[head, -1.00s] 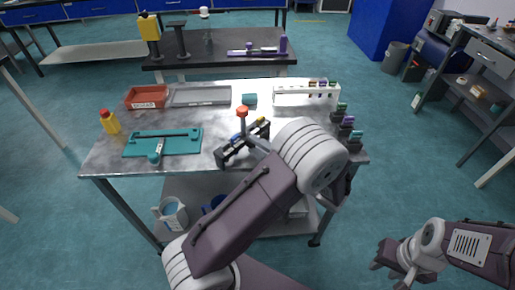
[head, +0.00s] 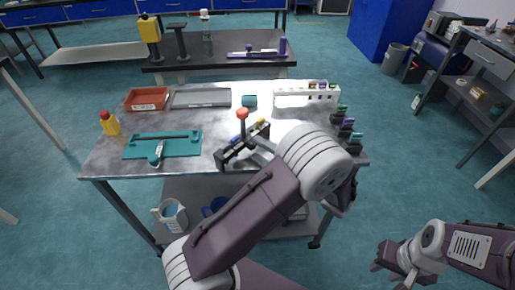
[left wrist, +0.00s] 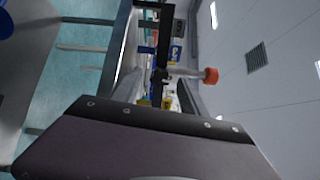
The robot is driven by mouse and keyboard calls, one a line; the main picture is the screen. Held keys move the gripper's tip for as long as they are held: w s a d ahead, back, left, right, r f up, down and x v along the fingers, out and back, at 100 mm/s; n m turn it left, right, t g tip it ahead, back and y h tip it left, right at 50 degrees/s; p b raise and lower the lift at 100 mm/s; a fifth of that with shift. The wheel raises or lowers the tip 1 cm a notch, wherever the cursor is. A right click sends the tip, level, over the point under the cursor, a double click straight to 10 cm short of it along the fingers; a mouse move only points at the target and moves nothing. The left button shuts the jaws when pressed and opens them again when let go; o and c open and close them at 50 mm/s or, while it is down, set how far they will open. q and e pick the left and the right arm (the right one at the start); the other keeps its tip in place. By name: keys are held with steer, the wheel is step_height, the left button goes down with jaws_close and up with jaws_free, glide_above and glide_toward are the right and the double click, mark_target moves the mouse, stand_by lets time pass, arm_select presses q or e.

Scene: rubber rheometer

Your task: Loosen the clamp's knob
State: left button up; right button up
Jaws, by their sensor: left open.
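The clamp is a black piece (head: 228,158) standing near the front edge of the steel table, with an orange-red knob (head: 242,114) on a grey stem above it. In the left wrist view the knob (left wrist: 210,75) shows sideways at the end of its grey stem, clear of my fingers. My left gripper (head: 259,145) is open close beside the clamp on its right; my arm hides part of it. In the left wrist view my left gripper (left wrist: 157,95) is spread below the clamp; contact cannot be told. My right gripper (head: 390,277) is open and empty over the floor.
On the table are a teal fixture (head: 180,144), a yellow bottle (head: 110,125), a red tray (head: 147,98), a grey tray (head: 200,98) and a white rack (head: 295,95). Several dark-capped items (head: 347,133) stand at the right edge.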

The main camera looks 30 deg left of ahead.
arm_select(q)
steer(key=v, duration=0.7)
steer(key=shift+d+p, duration=0.35)
